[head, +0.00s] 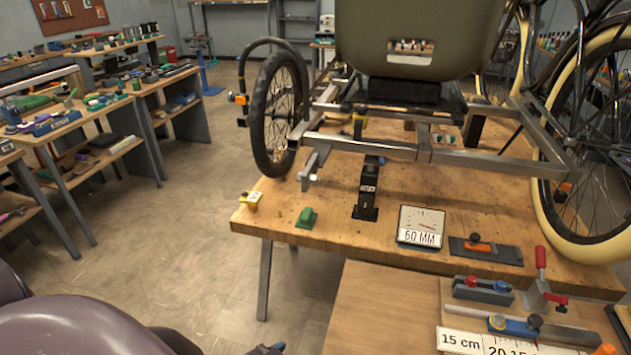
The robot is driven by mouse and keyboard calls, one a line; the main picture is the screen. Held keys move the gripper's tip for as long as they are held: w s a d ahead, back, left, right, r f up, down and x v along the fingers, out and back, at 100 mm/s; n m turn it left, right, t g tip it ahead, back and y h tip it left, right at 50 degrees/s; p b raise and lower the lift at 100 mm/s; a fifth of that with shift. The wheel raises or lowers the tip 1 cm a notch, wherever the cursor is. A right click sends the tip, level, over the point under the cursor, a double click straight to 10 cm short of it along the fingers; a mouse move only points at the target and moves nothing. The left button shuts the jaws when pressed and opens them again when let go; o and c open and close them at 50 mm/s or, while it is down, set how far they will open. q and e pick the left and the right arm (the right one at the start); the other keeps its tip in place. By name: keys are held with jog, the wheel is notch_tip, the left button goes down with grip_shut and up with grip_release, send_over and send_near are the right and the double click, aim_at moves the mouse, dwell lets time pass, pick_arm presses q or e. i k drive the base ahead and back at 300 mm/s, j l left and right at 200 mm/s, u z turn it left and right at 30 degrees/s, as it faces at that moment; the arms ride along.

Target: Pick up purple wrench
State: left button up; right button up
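I cannot make out a purple wrench for sure. A small pink-purple item (10,215) lies on a low bench at the left edge of the head view, too small and cut off to identify. My own purple-grey arm links fill the bottom left corner. Neither gripper shows clearly. A small dark part at the bottom edge is cut off, and I cannot tell what it is.
A wooden workbench (330,232) carries the trike frame (385,150), a 60 MM gauge (421,227) and a green block (306,218). A nearer table (385,310) holds clamps and a ruler (465,342). Cluttered benches (62,123) stand left. The floor (190,225) between is clear.

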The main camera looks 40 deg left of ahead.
aim_at(30, 125)
jog(key=l+u, duration=0.1)
jog(key=u, duration=0.7)
jog(key=l+u, duration=0.1)
jog(key=u, duration=0.3)
jog(key=j+z, duration=0.2)
jog(key=z, duration=0.2)
jog(key=j+z, duration=0.2)
jog(key=z, duration=0.2)
jog(key=i+j+z, duration=0.1)
jog(key=j+z, duration=0.25)
jog(key=j, duration=1.4)
jog(key=i+j, duration=0.45)
jog(key=u, duration=1.35)
